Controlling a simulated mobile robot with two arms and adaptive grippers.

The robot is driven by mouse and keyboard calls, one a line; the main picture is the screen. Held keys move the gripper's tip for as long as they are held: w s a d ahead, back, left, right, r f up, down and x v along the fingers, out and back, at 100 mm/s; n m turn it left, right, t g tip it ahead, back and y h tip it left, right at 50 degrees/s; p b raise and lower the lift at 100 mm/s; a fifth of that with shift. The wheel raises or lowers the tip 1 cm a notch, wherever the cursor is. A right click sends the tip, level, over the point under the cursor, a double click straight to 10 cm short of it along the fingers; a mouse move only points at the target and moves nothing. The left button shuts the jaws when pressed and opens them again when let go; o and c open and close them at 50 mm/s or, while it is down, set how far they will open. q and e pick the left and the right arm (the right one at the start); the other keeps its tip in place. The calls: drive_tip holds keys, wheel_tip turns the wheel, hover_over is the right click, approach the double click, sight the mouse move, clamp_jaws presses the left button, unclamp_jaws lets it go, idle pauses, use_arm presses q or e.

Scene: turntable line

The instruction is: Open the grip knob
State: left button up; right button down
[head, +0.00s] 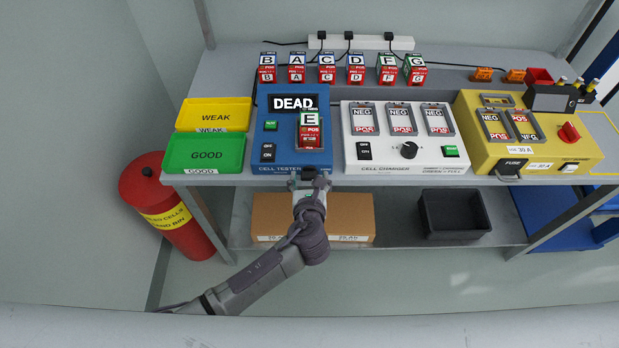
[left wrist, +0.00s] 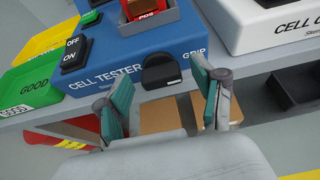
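The blue cell tester (head: 270,135) stands at the bench's front edge. Its display reads DEAD, and a red cell marked E (head: 310,132) sits in its slot. The black grip knob (left wrist: 162,72) is on the tester's front face beside the word GRIP in the left wrist view. In the head view my left gripper (head: 309,180) is at the tester's front and covers the knob area. In the left wrist view my left gripper (left wrist: 161,86) is open, with one teal-padded finger to each side of the knob; contact cannot be told. My right gripper is not in view.
A white cell charger (head: 378,158) stands right of the tester, then a yellow device (head: 475,145). Green GOOD (head: 240,155) and yellow WEAK (head: 213,105) trays are left.

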use_arm(q)
drive_tip(key=c, duration=1)
drive_tip(key=shift+o, duration=0.2)
drive_tip(key=shift+n, duration=0.3)
drive_tip(key=shift+a+n+h+p, duration=0.2)
drive_tip(key=shift+n+h+p, duration=0.2)
drive_tip(key=shift+n+h, duration=0.25)
drive_tip(key=shift+a+f+n+h+b, duration=0.15)
drive_tip(key=shift+n+h+b, duration=0.5)
drive_tip(key=shift+n+h, duration=0.5)
drive_tip(key=shift+n, duration=0.3)
drive_tip(key=o, duration=1.1)
drive_tip(key=shift+o, duration=0.2)
